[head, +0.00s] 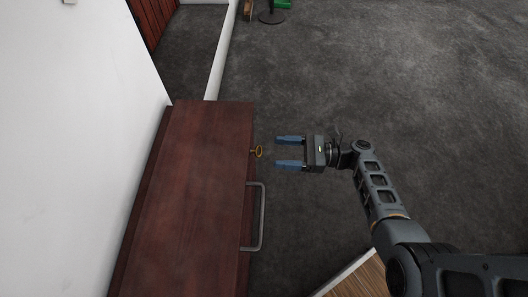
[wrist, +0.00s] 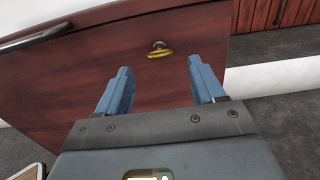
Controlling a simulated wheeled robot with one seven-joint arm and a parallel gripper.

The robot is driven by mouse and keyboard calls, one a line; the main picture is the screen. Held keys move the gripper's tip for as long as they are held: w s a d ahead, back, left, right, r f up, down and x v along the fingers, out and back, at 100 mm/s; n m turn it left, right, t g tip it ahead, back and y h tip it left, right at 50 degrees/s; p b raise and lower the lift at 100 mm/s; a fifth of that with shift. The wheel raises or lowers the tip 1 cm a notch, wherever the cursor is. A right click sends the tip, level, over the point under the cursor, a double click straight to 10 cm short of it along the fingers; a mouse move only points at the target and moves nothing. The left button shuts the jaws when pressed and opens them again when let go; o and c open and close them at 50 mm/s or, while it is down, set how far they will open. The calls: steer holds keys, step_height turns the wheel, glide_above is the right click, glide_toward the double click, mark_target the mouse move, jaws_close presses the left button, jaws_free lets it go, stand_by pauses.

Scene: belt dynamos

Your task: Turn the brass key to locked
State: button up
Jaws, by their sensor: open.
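The brass key (head: 259,152) sticks out from the right side of a dark red wooden cabinet (head: 195,190). In the wrist view the key (wrist: 160,54) sits in a round lock on the cabinet front (wrist: 75,85), its bow lying roughly level. My gripper (head: 290,152) is open and empty, to the right of the key in the head view, with its fingers pointing at it. In the wrist view my two blue fingertips (wrist: 160,70) stand apart on either side of the key's line, with a gap between them and the key.
A metal bar handle (head: 261,217) juts from the cabinet below the key in the head view. A white wall (head: 65,120) stands at the left. A wooden-topped piece (head: 358,280) is at the bottom. Grey carpet (head: 400,70) is clear to the right.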

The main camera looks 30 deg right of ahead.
mark_target(257, 151)
steer(key=x, duration=0.5)
steer(key=shift+w+a+b, duration=0.2)
steer(key=shift+a+b, duration=0.1)
steer(key=shift+b, duration=0.1)
steer(key=shift+c, duration=0.2)
steer(key=c, duration=1)
